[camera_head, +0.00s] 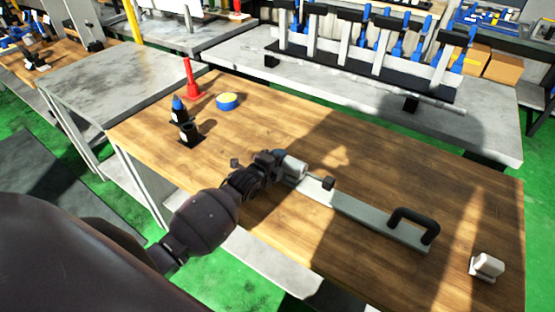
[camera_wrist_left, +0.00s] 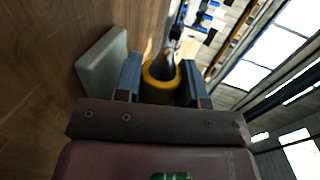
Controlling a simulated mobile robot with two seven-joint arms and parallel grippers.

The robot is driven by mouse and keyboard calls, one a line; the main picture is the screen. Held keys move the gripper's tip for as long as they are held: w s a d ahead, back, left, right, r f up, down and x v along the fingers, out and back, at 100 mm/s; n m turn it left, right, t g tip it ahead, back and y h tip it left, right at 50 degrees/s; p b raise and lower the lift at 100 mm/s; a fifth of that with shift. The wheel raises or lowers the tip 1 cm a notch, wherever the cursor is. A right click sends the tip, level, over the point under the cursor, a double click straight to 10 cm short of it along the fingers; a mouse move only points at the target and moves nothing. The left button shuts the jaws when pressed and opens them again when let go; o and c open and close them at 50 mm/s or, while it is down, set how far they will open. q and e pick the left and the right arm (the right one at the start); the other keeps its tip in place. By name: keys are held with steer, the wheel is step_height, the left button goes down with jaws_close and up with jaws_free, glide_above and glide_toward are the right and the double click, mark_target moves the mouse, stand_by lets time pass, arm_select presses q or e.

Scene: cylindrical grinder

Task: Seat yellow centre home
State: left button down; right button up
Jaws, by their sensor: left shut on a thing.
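My left gripper (camera_head: 277,163) is over the wooden table at the near left end of a grey bar. In the left wrist view its two fingers (camera_wrist_left: 160,82) close around a yellow-collared centre (camera_wrist_left: 158,88). The centre's grey conical tip points away from the gripper. In the head view I cannot make out the yellow collar at the gripper. A whitish cylindrical part (camera_head: 294,167) shows just beyond the gripper, by the bar's end. Whether the centre touches it cannot be told. My right gripper is not in view.
The grey bar (camera_head: 365,212) carries a black handle (camera_head: 414,221). A white block (camera_head: 486,266) stands at the right. The wooden table (camera_head: 315,135) is clear behind the bar.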

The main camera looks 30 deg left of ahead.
arm_select(q)
steer(key=c, duration=0.6)
jaws_free()
steer(key=shift+d+r, duration=0.1)
steer(key=shift+s, duration=0.6)
steer(key=v, duration=0.9)
steer(key=shift+s+r, duration=0.25)
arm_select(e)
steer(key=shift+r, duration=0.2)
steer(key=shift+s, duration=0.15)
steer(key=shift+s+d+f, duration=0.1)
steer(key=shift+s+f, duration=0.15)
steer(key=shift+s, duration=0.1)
